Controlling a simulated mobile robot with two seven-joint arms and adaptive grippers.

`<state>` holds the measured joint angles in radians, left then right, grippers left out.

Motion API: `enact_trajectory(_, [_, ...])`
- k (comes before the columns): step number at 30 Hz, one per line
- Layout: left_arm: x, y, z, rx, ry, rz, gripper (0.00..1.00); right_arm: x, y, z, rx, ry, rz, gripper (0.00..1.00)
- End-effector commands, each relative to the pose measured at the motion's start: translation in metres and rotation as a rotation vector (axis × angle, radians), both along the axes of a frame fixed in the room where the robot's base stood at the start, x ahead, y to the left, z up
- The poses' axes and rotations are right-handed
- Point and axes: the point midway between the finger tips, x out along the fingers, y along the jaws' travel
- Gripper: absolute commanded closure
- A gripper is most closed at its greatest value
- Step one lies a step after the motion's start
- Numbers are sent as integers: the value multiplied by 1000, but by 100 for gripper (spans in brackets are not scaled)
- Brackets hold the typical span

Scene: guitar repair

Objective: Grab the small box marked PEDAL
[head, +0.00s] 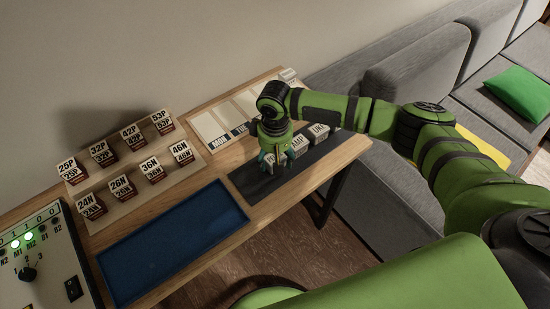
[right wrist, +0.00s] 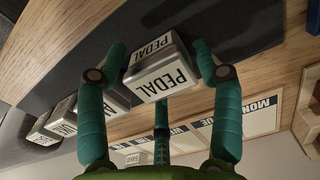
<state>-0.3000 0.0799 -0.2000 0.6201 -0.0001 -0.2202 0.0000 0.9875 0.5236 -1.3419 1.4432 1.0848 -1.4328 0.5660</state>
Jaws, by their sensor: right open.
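The small pale box marked PEDAL (right wrist: 160,75) stands on a dark mat (head: 244,184) and shows clearly in the right wrist view. In the head view it is mostly hidden by my right gripper (head: 276,158). In the right wrist view the teal fingers of my right gripper (right wrist: 159,47) are open, one to each side of the box and a third on the near side. I see gaps between the side fingers and the box. My left gripper is not in view.
A box marked AMP (head: 298,144) and another lettered box (head: 319,131) stand close by on the mat. A blue tray (head: 170,249), stepped racks of labelled blocks (head: 122,164), a day-marked board (head: 212,127) and a control panel (head: 48,262) share the wooden table.

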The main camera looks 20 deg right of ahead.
Motion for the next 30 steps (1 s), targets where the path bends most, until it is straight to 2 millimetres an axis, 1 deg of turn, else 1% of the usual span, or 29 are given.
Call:
enact_trajectory(7, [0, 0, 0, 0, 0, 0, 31, 0, 0, -3, 1, -2, 2, 33])
enact_trajectory(8, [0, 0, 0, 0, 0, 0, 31, 0, 0, -3, 1, -2, 2, 41])
enact_trajectory(9, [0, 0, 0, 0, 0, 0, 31, 0, 0, -3, 1, -2, 2, 57])
enact_trajectory(11, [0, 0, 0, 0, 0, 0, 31, 0, 0, -3, 1, -2, 2, 81])
enact_trajectory(12, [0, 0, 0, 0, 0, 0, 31, 0, 0, -3, -1, -1, 1, 88])
enact_trajectory(23, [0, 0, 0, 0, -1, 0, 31, 0, 0, -2, -1, -1, 1, 89])
enact_trajectory(26, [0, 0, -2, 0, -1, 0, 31, 1, 0, 3, 1, -2, 0, 89])
enact_trajectory(30, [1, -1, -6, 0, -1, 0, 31, 1, 0, 19, 1, -5, 2, 89])
